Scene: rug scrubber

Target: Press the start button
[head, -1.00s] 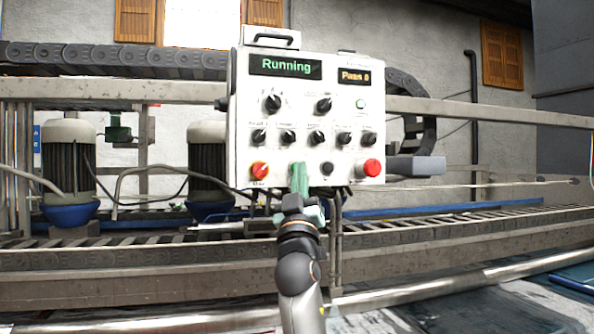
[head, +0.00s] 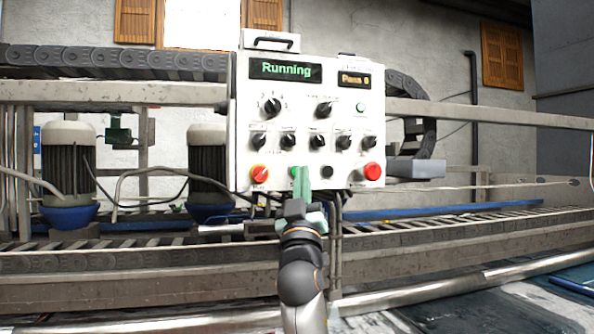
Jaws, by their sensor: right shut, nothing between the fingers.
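The white control panel (head: 350,95) stands upright ahead of me in the head view. Its left display (head: 285,69) reads "Running" in green, and a smaller display (head: 355,80) reads "Pass 0". In the bottom row a green button (head: 294,172) shows partly, just left of my right gripper's fingers. My right gripper (head: 302,176) is shut and empty, its green fingers pointing up at the panel's lower edge. The fingers cover part of the area beside the green button; I cannot tell whether they touch the panel. My left gripper is not in view.
A black button (head: 327,171) and a red button (head: 372,171) are to the right. Several black dials fill the rows above. Behind are rails, a cable chain (head: 120,58) and motors (head: 70,170).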

